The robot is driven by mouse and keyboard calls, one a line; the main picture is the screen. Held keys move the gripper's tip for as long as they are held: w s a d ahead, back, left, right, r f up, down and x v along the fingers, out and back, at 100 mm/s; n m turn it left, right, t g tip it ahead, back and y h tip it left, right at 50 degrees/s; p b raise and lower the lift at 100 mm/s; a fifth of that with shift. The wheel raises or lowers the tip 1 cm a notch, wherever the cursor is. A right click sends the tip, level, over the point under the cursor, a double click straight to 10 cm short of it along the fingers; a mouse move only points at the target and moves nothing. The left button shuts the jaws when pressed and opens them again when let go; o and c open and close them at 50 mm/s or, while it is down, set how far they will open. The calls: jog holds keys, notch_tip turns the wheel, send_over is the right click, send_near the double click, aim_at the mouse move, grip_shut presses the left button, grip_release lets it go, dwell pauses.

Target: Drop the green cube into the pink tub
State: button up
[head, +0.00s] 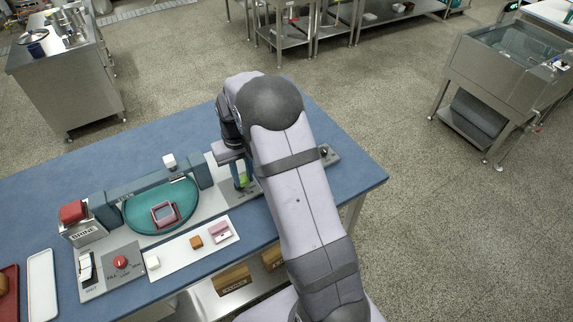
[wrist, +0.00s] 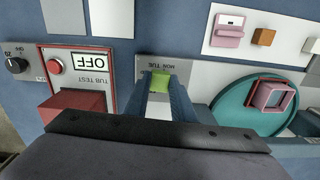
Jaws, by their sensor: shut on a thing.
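The green cube (head: 243,181) is between the blue fingers of my gripper (head: 241,178). In the wrist view the green cube (wrist: 160,81) shows at the fingertips, and my gripper (wrist: 160,92) is shut on it. The pink tub (head: 164,212), a square open-topped box, sits on a round teal dish, to the left of my gripper in the head view. In the wrist view the pink tub (wrist: 271,97) is to the right of the fingers. The cube is apart from the tub. Its height above the grey panel is hard to tell.
The teal dish (head: 190,206) has a teal bridge (head: 140,181) behind it. A white plate (head: 182,260) in front carries a pink block (head: 220,232), an orange cube (head: 196,242) and a white cube (head: 152,262). A red-framed switch panel (wrist: 75,62) lies left of the fingers.

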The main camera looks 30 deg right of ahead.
jog(key=w+a+r+p, duration=0.1)
jog(key=a+r+p, duration=0.1)
jog(key=a, duration=0.6)
jog(key=w+a+r+p, duration=0.1)
jog(key=a+p, duration=0.3)
jog(key=a, duration=0.4)
jog(key=w+a+r+n+p, duration=0.1)
jog(key=a+r+p, duration=0.1)
jog(key=a, duration=0.6)
jog(key=shift+a+r+p, duration=0.3)
jog(key=shift+a+p, duration=0.1)
jog(key=shift+p, duration=0.3)
jog(key=shift+f, duration=0.15)
jog(key=shift+f+b, duration=1.45)
jog(key=shift+f, duration=0.55)
jog(key=o, duration=1.6)
jog(key=shift+c, duration=0.2)
jog(key=shift+r, duration=0.1)
